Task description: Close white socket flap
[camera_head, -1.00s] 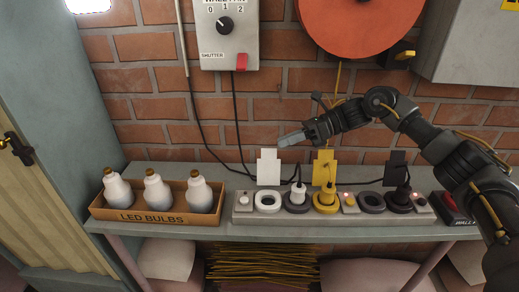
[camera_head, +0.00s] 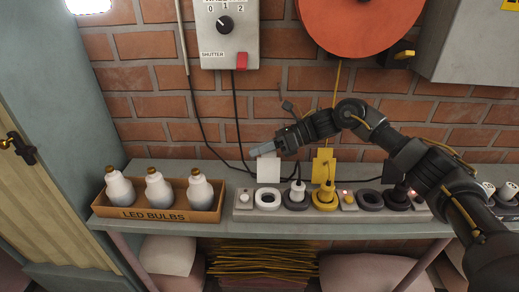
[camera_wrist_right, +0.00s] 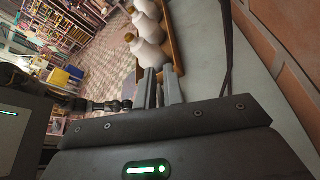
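The white socket flap (camera_head: 268,172) stands raised behind the white ring socket (camera_head: 268,199) on the power strip (camera_head: 244,213). My right gripper (camera_head: 263,151) reaches in from the right in the head view. Its fingers are together and empty, at the flap's top edge, hiding part of it; I cannot tell whether they touch it. In the right wrist view the two grey fingers (camera_wrist_right: 160,88) lie close side by side with nothing between them; the flap does not show there. A dark arm at the left of that view seems to be my left one; its gripper is unclear.
The yellow flap (camera_head: 323,165) stands raised over the yellow socket with a plug. Black and white plugs (camera_head: 298,191) and cables crowd the strip. A box of LED bulbs (camera_head: 158,213) stands left of it on the shelf. A brick wall is close behind.

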